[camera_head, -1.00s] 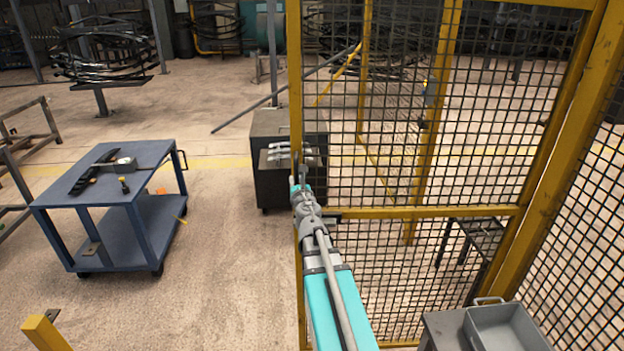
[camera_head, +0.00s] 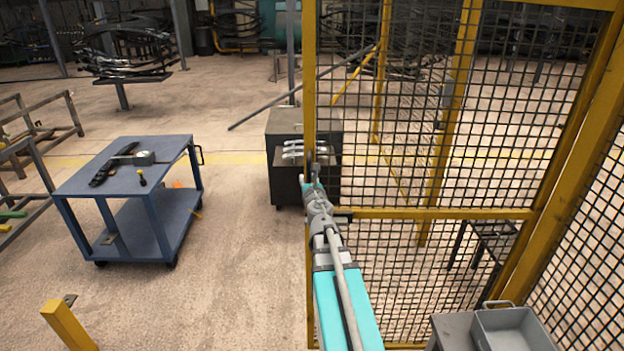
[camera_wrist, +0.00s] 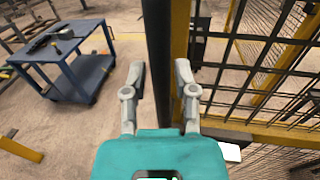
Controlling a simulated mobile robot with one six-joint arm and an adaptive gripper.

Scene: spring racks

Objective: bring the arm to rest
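My arm, with a turquoise link, reaches forward in the head view, next to the yellow post of a mesh fence. My gripper (camera_wrist: 158,80) shows in the wrist view with its two grey fingers spread apart and nothing between them but a dark post edge and floor behind. In the head view the gripper end (camera_head: 314,168) is small and overlaps the fence post (camera_head: 310,90), so whether it touches the post cannot be told.
A yellow-framed mesh fence (camera_head: 420,214) stands close on the right. A blue cart (camera_head: 125,165) with tools stands left. A dark cabinet (camera_head: 290,185) is behind the gripper. A grey bin (camera_head: 512,330) is at lower right. A yellow post (camera_head: 70,327) is at lower left. Floor between is clear.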

